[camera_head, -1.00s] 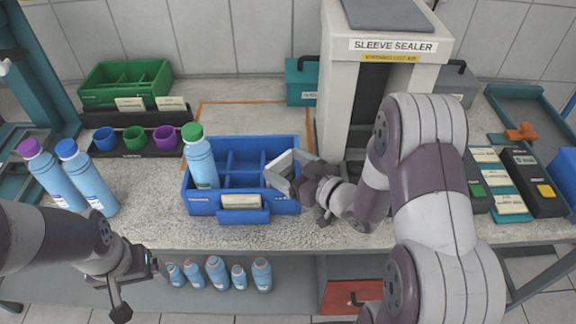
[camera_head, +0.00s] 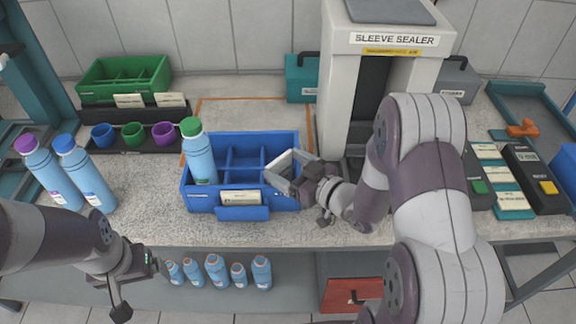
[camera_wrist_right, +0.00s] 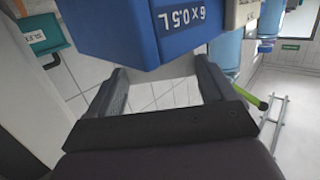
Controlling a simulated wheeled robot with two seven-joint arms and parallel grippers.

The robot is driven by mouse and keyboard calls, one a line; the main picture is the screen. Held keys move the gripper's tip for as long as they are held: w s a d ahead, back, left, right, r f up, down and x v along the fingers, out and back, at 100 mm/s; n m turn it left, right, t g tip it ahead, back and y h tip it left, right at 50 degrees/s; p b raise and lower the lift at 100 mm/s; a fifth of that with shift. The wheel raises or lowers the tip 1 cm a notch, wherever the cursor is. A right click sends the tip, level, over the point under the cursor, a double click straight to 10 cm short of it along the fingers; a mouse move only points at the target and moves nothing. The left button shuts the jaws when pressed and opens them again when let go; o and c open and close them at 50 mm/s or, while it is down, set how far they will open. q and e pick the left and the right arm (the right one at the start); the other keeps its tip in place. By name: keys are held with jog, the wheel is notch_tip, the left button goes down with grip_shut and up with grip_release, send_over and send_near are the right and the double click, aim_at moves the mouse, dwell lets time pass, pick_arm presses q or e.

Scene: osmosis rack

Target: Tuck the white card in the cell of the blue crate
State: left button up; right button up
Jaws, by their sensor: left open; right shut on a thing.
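The blue crate (camera_head: 208,207) stands on the bench, divided into cells. A blue bottle with a green cap (camera_head: 199,155) stands in its left part; other visible cells look empty. My right gripper (camera_head: 284,167) is at the crate's right end, its fingers spread on a pale thing that appears to be the white card (camera_head: 281,162). Part of the card is hidden by the fingers. In the right wrist view the crate (camera_wrist_right: 150,25) fills the top, just beyond the fingertips; the card is hard to make out there. My left gripper (camera_head: 150,263) is open and empty by the bench's front edge.
The sleeve sealer (camera_head: 350,85) stands behind my right arm. A cream label (camera_head: 240,197) is on the crate's front. A green crate (camera_head: 125,80), cups (camera_head: 133,133) and two bottles (camera_head: 85,172) are at left. Small bottles (camera_head: 216,268) sit on a lower shelf.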

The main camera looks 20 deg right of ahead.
jog(key=o, duration=0.8)
jog(key=shift+o, duration=0.2)
jog(key=shift+r, duration=0.1)
notch_tip(320, 180, up, 7)
jog(key=p, duration=0.6)
dwell(0.3)
